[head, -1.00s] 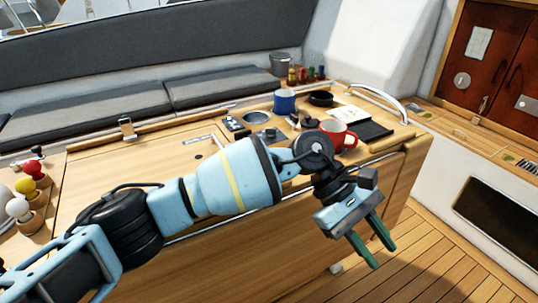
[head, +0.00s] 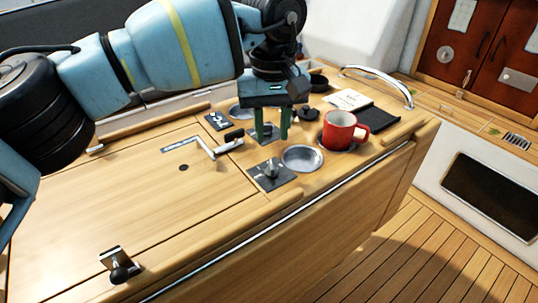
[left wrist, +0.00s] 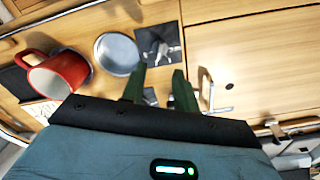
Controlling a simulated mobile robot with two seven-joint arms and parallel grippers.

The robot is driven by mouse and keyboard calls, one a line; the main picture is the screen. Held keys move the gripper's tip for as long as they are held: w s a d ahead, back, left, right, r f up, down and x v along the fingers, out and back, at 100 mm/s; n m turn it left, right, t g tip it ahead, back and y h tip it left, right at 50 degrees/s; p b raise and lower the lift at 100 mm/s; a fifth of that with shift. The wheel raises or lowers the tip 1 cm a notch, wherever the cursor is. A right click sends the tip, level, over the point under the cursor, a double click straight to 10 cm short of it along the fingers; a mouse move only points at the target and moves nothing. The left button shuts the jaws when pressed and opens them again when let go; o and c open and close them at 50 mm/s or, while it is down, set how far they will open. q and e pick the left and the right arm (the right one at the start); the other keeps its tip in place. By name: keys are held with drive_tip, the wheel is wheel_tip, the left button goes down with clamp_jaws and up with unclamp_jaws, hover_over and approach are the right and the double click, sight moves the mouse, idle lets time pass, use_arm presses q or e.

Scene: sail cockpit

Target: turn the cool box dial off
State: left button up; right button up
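A second dark plate (head: 262,131) lies partly hidden behind my fingers. I cannot read any marks to tell which is the cool box dial. My left gripper (head: 272,138) points down over the table, open and empty, its green fingers apart. My right gripper is not in view.
A red mug (head: 340,131) stands right of the metal recess (head: 302,158). A crank handle (head: 208,150) and a small dark panel (head: 217,121) lie left of the fingers. A booklet (head: 348,99) and dark tray (head: 372,120) lie behind the mug.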

sight(272, 164)
use_arm(q)
drive_tip(key=shift+f, duration=3.8)
clamp_jaws()
